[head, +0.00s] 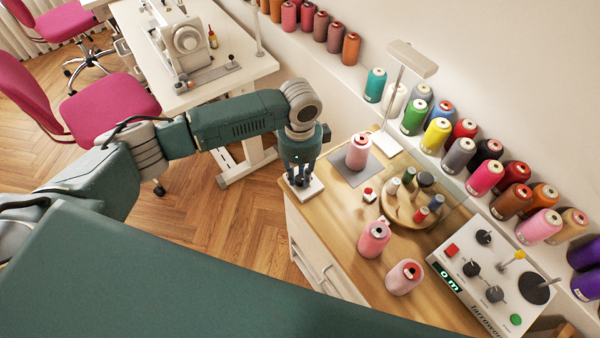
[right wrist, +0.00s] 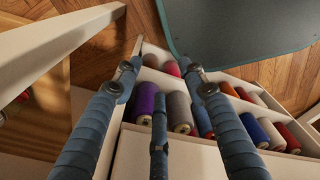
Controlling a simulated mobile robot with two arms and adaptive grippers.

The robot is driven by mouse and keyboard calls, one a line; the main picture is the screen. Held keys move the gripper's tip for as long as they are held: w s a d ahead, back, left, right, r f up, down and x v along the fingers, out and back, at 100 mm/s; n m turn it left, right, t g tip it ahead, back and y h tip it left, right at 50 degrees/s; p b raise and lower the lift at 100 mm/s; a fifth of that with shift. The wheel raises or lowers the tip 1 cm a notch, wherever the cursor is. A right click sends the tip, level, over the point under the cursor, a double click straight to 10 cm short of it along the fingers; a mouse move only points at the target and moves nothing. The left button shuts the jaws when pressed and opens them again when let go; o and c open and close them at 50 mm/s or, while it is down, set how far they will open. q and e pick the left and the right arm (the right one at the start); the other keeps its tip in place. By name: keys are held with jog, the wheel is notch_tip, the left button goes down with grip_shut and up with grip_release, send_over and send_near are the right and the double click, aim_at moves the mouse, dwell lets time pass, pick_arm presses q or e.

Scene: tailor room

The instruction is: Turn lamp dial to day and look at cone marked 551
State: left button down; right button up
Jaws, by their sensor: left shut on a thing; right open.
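A white lamp (head: 412,59) stands on the cabinet top above a grey mat (head: 340,168). One pink cone (head: 358,152) stands upright on the mat. Two more pink cones, one (head: 374,238) behind the other (head: 404,277), stand nearer the front. No number is readable on any cone. My left gripper (head: 299,180) points down at a small white box (head: 314,188) at the cabinet's left corner. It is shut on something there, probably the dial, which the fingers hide. My right gripper (right wrist: 160,75) is open, its fingers apart and empty, in the right wrist view.
A round wooden spool holder (head: 412,218) and a control panel (head: 490,288) stand right of the cones. Several colored cones line the wall shelf. The right wrist view shows an open white compartment with more cones, including a purple one (right wrist: 145,102).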

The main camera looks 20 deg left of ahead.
aim_at(300, 178)
dwell(0.3)
pick_arm(q)
jog(key=c, duration=1.5)
grip_release()
jog(key=shift+r, duration=0.1)
notch_tip(300, 178, up, 12)
jog(key=shift+f, duration=0.1)
